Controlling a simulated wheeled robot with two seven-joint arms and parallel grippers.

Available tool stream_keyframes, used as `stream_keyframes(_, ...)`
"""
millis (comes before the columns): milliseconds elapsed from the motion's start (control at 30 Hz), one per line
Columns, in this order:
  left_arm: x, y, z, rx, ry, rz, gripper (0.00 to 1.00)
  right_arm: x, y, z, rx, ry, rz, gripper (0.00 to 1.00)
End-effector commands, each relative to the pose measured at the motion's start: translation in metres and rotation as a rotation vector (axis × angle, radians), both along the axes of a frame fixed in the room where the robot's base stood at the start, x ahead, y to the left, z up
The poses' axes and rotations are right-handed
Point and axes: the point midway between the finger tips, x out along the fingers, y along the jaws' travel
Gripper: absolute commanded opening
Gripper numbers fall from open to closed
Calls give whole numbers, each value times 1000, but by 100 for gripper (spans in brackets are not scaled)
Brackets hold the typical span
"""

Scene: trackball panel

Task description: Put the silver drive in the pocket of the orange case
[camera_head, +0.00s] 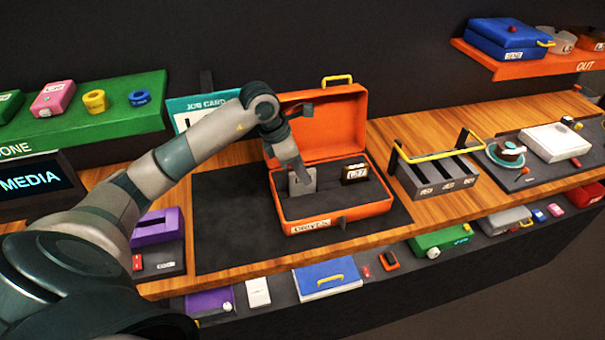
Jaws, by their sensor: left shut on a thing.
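The orange case (345,219) stands open on a dark mat, its lid raised at the back. Its dark foam bed holds a black drive with a white label (355,173) upright at the right. The silver drive (302,183) is upright at the left of the foam. My left gripper (299,172) is over the left part of the case, shut on the silver drive. The drive's lower edge is at the foam; I cannot tell how deep it sits in a pocket. My right gripper is not in view.
A dark rack with a yellow handle (440,152) stands right of the case. A trackball panel (507,152) is farther right. A purple box (158,228) stands at left. The raised orange lid (335,126) is close behind my gripper. The mat (230,225) is bare left of the case.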

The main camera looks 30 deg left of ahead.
Motion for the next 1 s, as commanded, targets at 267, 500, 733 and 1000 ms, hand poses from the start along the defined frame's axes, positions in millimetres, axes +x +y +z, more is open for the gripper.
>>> stream_keyframes(267,0,0,-17,1,-1,0,0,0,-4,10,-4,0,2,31)
stream_keyframes(500,0,0,-18,0,-1,0,0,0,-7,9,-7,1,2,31)
stream_keyframes(733,0,0,-20,0,-1,-1,30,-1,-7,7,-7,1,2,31)
stream_keyframes(1000,0,0,-19,0,-1,-1,30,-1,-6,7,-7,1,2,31)
